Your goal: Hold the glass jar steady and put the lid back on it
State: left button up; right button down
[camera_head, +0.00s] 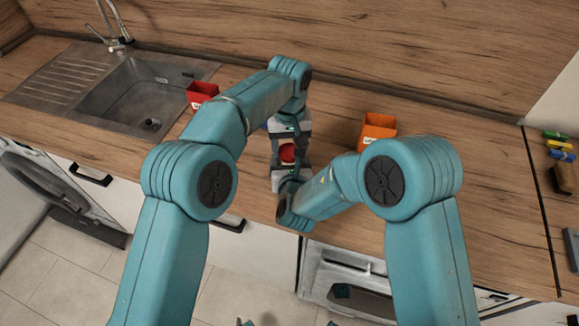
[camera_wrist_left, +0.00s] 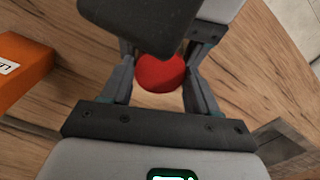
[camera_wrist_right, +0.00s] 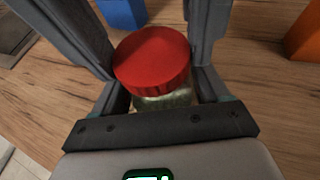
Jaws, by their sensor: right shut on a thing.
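A red lid (camera_head: 287,153) sits on top of the glass jar (camera_wrist_right: 168,101), seen clearly in the right wrist view (camera_wrist_right: 152,55). A strip of clear glass shows below its rim. I cannot tell if it is fully seated. My right gripper (camera_wrist_right: 160,98) is shut on the jar, low on its sides. My left gripper (camera_head: 289,147) reaches in from the far side. Its fingers stand on both sides of the lid, which also shows in the left wrist view (camera_wrist_left: 161,73). I cannot tell if they touch it. The jar's lower part is hidden.
A red box (camera_head: 201,92) stands at the sink's edge, an orange box (camera_head: 377,130) to the right of the grippers. A blue box (camera_wrist_right: 122,12) is behind them, mostly hidden. The sink (camera_head: 140,95) is at left. The counter on the right is mostly clear.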

pick_arm(q)
jog(key=c, duration=0.3)
jog(key=shift+c, duration=0.2)
jog(key=o, duration=1.2)
jog(key=shift+o, duration=0.2)
notch_tip(320, 180, up, 8)
jog(key=shift+f, duration=0.25)
